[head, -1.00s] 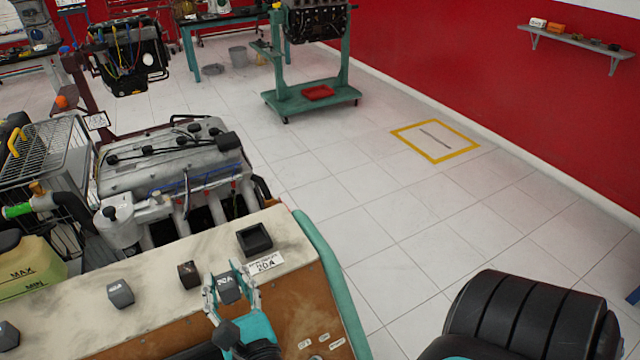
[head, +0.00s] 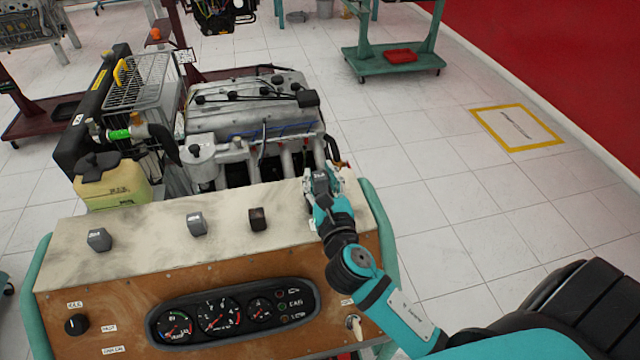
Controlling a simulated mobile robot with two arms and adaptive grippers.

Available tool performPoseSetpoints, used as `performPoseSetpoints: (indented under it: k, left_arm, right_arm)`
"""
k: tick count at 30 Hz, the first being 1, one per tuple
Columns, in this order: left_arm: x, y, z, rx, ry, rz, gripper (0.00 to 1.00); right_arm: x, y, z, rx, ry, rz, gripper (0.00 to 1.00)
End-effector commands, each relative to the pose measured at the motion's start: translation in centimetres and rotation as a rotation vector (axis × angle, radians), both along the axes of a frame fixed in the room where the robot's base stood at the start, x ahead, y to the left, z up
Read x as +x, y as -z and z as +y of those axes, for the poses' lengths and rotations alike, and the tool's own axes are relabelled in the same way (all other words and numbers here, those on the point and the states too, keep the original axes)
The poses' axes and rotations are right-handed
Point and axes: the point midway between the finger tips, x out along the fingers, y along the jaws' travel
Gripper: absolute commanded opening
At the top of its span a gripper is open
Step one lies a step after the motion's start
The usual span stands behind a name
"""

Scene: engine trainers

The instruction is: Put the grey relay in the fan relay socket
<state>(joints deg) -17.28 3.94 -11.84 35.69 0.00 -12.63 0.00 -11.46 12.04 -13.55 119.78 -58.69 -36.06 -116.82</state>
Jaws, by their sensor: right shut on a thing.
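My right gripper (head: 322,185) is shut on a grey relay (head: 321,181) at the right end of the pale panel top (head: 150,230). The gripper and relay cover the spot where the black open socket stood in the earlier view, so the socket is hidden. I cannot tell whether the relay is in it or just above it. My left gripper is not in view.
Two grey relays, one at far left (head: 99,239) and one mid-panel (head: 197,224), and a dark brown relay (head: 257,219) stand on the panel top. An engine (head: 250,105) is behind. A gauge cluster (head: 235,308) is on the front face.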

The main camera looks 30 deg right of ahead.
Motion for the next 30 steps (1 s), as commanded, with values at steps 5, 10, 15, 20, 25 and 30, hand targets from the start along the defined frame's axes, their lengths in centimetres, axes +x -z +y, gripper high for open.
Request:
performPoseSetpoints:
  k: [5, 10, 15, 20, 25, 30]
  left_arm:
    - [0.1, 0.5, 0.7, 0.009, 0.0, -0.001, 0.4]
    - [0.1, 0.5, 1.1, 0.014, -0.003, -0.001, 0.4]
    - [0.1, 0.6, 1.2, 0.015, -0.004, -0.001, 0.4]
    - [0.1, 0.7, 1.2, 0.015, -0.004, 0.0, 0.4]
    - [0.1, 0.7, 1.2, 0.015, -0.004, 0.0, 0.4]
    - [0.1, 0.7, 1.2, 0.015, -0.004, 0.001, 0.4]
  right_arm:
    - [-0.1, 2.8, 0.1, 0.002, 0.001, 0.006, 0.0]
    - [-0.1, 3.1, 0.1, 0.0, -0.001, 0.003, 0.0]
    - [-0.1, 3.2, 0.1, 0.0, -0.001, 0.003, 0.0]
    - [-0.1, 3.4, 0.1, 0.0, -0.001, 0.004, 0.38]
    - [-0.1, 3.4, 0.1, 0.0, -0.001, 0.004, 0.52]
    - [-0.1, 3.3, 0.1, 0.0, -0.001, 0.004, 0.52]
